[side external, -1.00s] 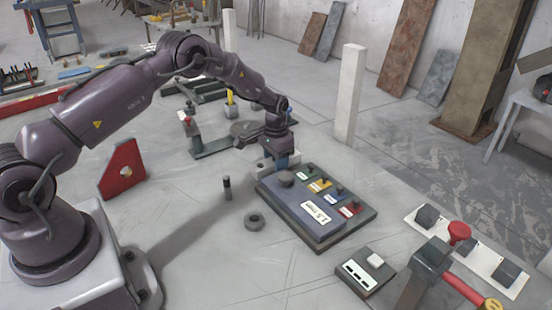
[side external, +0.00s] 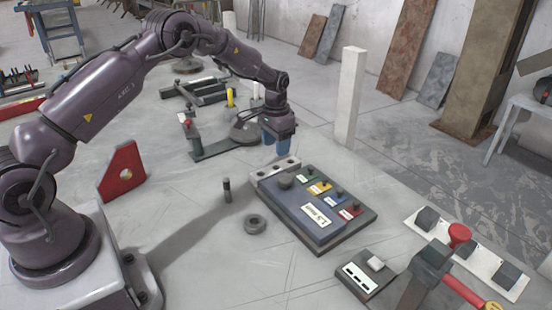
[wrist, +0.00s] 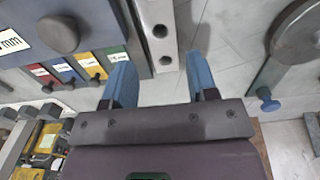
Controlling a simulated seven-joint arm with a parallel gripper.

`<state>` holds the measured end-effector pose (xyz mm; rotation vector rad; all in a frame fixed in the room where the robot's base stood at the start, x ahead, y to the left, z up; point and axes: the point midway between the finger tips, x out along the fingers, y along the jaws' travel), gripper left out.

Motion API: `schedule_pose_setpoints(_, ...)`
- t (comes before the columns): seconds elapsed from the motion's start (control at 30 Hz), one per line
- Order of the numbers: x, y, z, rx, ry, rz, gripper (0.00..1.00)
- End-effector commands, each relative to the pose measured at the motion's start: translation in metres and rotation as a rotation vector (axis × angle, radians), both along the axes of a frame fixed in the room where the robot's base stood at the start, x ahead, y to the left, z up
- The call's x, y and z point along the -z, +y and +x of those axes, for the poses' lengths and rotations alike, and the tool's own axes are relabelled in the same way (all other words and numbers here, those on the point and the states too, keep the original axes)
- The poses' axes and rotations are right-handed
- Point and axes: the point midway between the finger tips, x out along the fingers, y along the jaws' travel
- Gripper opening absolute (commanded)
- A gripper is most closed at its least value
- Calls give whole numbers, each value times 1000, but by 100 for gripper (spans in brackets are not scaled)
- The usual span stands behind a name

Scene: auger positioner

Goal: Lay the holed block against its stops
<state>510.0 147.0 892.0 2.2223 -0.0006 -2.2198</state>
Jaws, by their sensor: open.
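The holed block (side external: 276,170) is a pale grey bar with dark holes in its top. It lies flat along the upper-left end of the blue-grey labelled panel (side external: 310,211). In the wrist view the block (wrist: 160,38) runs close along the panel's edge; I cannot tell whether they touch. No stops can be made out clearly. My gripper (side external: 277,150) is above the block, open and empty, with blue fingers pointing down. In the wrist view its fingertips (wrist: 160,68) stand apart, one each side of the block's line.
A dark round knob (side external: 286,181) and coloured tabs sit on the panel. A fixture with a round disc (side external: 246,132) is behind. A white post (side external: 349,98) rises at back right.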

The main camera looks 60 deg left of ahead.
Motion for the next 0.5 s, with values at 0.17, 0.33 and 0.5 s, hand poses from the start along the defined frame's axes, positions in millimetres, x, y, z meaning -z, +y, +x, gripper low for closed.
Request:
schedule_pose_setpoints(0.17, -38, 0, 0, 0, -3, 0, 53)
schedule_pose_setpoints(0.33, -57, 0, 0, 0, -1, 0, 53)
schedule_pose_setpoints(0.5, -63, 0, 0, 0, 0, 0, 53)
